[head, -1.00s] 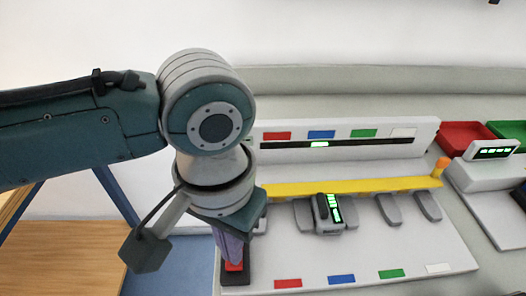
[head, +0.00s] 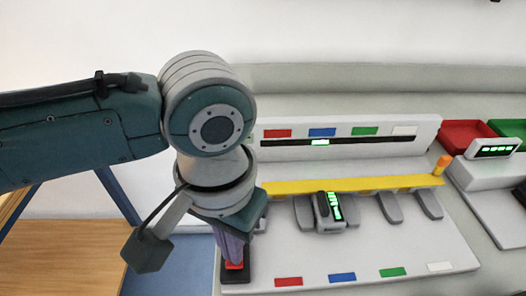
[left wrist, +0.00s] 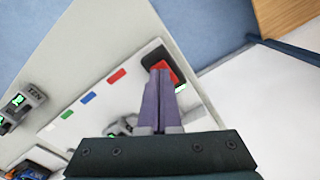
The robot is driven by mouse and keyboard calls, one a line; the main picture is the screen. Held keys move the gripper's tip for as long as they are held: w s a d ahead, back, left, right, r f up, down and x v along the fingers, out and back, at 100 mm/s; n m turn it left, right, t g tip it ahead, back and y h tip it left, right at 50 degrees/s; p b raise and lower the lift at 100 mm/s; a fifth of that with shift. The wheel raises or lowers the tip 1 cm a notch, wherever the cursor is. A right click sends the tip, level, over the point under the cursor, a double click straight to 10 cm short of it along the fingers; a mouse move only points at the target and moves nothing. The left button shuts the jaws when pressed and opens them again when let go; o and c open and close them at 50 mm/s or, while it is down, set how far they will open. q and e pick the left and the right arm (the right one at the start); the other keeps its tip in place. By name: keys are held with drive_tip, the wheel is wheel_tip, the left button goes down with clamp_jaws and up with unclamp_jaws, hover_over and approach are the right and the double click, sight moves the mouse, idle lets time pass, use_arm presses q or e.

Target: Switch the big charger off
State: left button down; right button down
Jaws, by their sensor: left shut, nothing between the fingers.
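The big charger (head: 400,262) is a wide pale grey unit with coloured labels and several bays. Its red switch (head: 234,265) sits in a black housing (head: 238,278) at its front left corner. The red switch also shows in the left wrist view (left wrist: 172,71). My left gripper (head: 234,258) points down at the switch, its purple fingers shut and empty. In the left wrist view the fingertips (left wrist: 160,70) overlap the red switch and hide part of it. I cannot tell whether they touch it. My right gripper is not in view.
A grey battery (head: 322,213) with a green display sits in one bay. A green light (head: 320,142) shows on the back strip. A yellow bar (head: 350,186) with an orange knob (head: 442,163) crosses the charger. A smaller device (head: 490,165) and a red bin (head: 462,134) stand at the right.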

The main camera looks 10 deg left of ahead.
use_arm(q)
drive_tip(key=shift+f+b, duration=0.35)
drive_tip(key=shift+f, duration=0.3)
wheel_tip(320, 180, up, 7)
drive_tip(key=p, duration=0.8)
drive_tip(key=shift+r+p, duration=0.1)
drive_tip(key=shift+p, duration=0.2)
idle(0.3)
